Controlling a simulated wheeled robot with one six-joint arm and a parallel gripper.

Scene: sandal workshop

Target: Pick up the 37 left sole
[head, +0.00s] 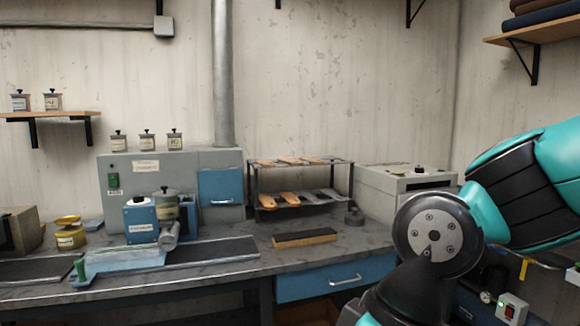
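A two-tier rack (350,180) stands at the back of the workbench. Tan sole-shaped pieces (290,198) lie on its lower shelf, with grey ones (318,197) to their right. More thin tan pieces (290,162) lie on the top shelf. No size or left/right marking is legible, so I cannot tell which is the 37 left sole. My arm fills the right side of the view, in front of the bench. My gripper's fingers are not in view.
A tan and dark block (304,240) lies on the bench (215,268) in front of the rack. A grey machine (120,180) stands left of the rack, and a grey box-shaped unit (385,190) right of it. A small dark weight-like object (354,216) sits near the rack's right foot.

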